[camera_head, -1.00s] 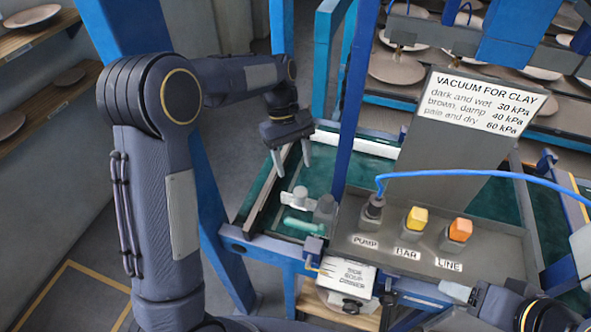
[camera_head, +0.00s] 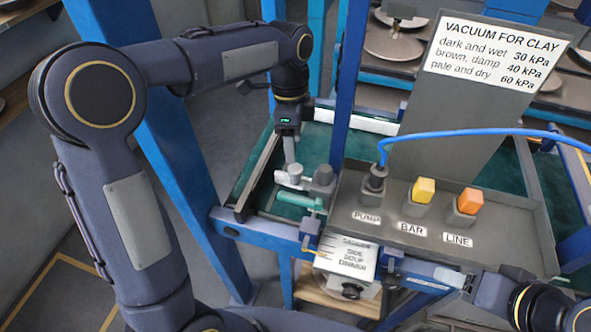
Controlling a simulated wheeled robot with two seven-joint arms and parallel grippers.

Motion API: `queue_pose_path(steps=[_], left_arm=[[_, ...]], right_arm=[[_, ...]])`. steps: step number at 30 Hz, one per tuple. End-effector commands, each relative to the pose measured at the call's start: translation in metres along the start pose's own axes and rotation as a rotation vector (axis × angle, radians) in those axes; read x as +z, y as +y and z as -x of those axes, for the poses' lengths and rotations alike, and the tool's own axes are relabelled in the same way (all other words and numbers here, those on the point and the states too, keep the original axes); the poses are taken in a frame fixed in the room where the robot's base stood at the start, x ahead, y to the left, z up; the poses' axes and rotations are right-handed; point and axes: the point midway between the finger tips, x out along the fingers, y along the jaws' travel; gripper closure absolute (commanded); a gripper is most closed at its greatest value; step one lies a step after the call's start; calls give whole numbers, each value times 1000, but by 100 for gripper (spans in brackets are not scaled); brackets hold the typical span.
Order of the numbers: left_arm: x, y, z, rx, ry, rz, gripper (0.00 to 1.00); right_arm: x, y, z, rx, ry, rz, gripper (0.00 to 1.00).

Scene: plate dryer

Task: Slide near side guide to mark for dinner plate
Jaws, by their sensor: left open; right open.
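The label plate (camera_head: 345,256) reading SIDE, SOUP, DINNER is on the near side of the frame, with a dark round knob (camera_head: 351,291) below it. A pale handle-like fitting (camera_head: 292,177) and a teal bar (camera_head: 298,199) lie on the green bed (camera_head: 262,200); I cannot tell which part is the near side guide. My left gripper (camera_head: 289,152) is open, pointing down just above the pale fitting, with one finger clearly seen; contact is unclear. My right gripper (camera_head: 445,279) is open at the lower right, by the blue near rail, partly cut off from clear view.
A grey control tray (camera_head: 505,235) holds PUMP, BAR and LINE switches, with a blue hose (camera_head: 465,133) arching over. A sign (camera_head: 495,55) stands behind. A blue post (camera_head: 345,95) rises right of my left gripper. Plates (camera_head: 394,48) lie on racks behind.

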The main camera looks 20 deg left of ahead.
Motion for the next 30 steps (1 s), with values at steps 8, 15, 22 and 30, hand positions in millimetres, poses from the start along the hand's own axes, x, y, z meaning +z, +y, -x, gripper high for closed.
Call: queue_pose_path(steps=[8, 15, 22, 30], left_arm=[[-5, 6, 1, -82, -88, -751, 44], [-5, 7, -2, -92, -119, -931, 44], [-3, 2, -38, -89, -119, -928, 44], [-1, -2, -69, -92, -117, -927, 44]], right_arm=[[10, 9, -19, 0, 0, 0, 41], [11, 10, -22, 0, 0, 0, 41], [12, 11, -24, 0, 0, 0, 41], [13, 12, -26, 0, 0, 0, 41]])
